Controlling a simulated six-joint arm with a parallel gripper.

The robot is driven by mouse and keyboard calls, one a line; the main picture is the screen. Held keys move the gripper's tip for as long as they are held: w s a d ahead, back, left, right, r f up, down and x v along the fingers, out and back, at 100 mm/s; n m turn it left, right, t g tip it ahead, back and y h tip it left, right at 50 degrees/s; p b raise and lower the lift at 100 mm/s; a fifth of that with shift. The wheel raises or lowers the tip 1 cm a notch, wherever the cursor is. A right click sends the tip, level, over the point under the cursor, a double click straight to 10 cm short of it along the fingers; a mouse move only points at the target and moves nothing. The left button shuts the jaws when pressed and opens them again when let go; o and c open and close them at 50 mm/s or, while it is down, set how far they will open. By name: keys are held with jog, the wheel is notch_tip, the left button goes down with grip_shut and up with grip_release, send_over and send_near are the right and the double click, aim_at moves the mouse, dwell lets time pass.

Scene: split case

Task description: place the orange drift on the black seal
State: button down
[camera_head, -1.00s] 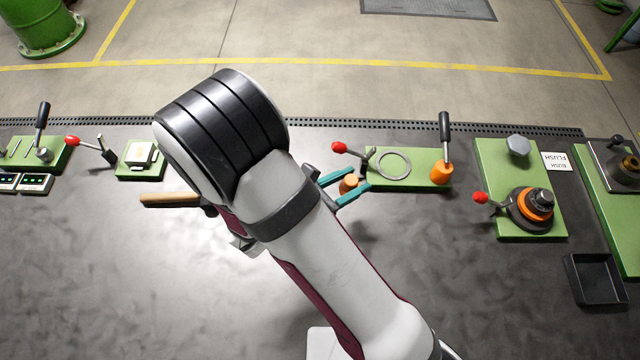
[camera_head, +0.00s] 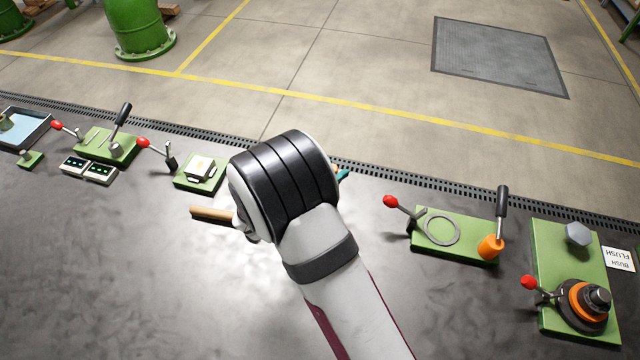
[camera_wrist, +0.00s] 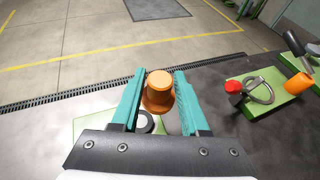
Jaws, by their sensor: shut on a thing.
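My gripper (camera_wrist: 158,95) is shut on the orange drift (camera_wrist: 158,84), a stepped copper-orange cylinder with a wider lower part, between its teal fingers. A dark ring around a pale centre (camera_wrist: 146,121) shows below the drift on a green plate (camera_wrist: 84,126). It looks like the black seal, but it is partly hidden by the gripper. The drift is above and apart from it, as far as I can tell. In the head view my arm hides the drift and this ring. Only a teal fingertip (camera_head: 343,174) shows there.
To the right, a green plate (camera_head: 468,248) carries a metal ring, a red-knobbed lever and an orange cylinder (camera_head: 490,247). Further right is a black-and-orange fixture (camera_head: 585,303). A green plate with a white block (camera_head: 199,168) and a wooden handle (camera_head: 212,214) lie left of my arm.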

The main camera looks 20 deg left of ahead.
jog(key=shift+a+f, duration=0.45)
jog(key=shift+a, duration=0.2)
jog(key=shift+a+f, duration=0.45)
jog(key=shift+a, duration=0.15)
jog(key=shift+f, duration=1.9)
jog(key=shift+c, duration=2)
grip_release()
jog(key=shift+f, duration=0.1)
